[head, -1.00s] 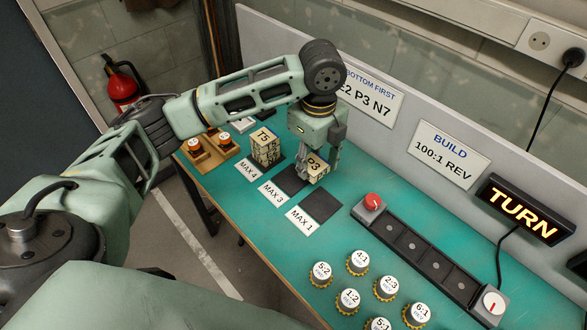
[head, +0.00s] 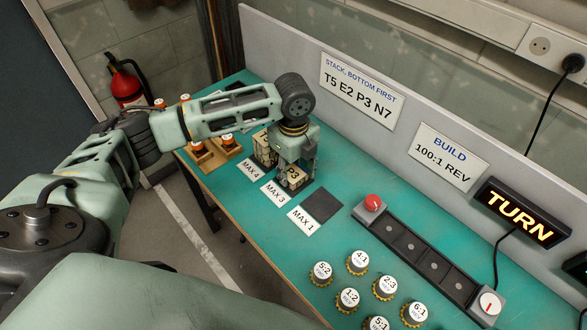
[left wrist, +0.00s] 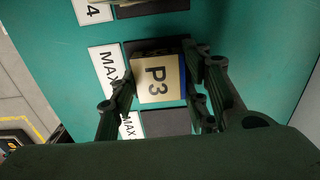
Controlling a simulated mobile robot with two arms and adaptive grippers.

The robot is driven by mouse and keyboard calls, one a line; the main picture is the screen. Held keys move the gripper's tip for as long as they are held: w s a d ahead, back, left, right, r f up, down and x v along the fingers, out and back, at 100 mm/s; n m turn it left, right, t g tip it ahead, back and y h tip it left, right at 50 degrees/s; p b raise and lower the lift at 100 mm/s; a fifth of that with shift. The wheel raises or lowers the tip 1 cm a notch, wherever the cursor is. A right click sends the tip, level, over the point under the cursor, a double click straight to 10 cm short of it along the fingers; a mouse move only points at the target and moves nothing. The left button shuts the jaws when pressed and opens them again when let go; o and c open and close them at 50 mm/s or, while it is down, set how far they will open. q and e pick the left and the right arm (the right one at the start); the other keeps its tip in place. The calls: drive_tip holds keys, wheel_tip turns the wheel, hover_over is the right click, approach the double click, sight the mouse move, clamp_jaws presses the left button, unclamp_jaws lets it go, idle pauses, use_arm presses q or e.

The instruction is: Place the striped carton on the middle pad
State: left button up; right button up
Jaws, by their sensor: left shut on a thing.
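My left gripper (head: 292,182) is shut on the carton marked P3 (head: 296,178). The carton also shows in the left wrist view (left wrist: 157,78), with a tan top and a blue strip along one side, between the two fingers. It is over the middle pad, a dark square beside the MAX 3 label (head: 277,193). A strip of the middle pad (left wrist: 150,46) shows past the carton in the left wrist view. I cannot tell whether the carton touches the pad. My right gripper is not in view.
Another carton stack (head: 263,147) stands by the MAX 4 label (head: 250,170), close to my gripper and partly hidden by it. The pad by the MAX 1 label (head: 321,206) is bare. Several round gears lie at the front. Two signs stand on the back panel.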

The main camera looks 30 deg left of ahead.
sight(294, 173)
use_arm(q)
drive_tip(key=shift+f, duration=0.1)
drive_tip(key=o, duration=1.1)
drive_tip(key=shift+o, duration=0.2)
wheel_tip(294, 173, up, 12)
drive_tip(key=b, duration=0.1)
drive_tip(key=shift+b, duration=0.35)
drive_tip(key=shift+r, duration=0.2)
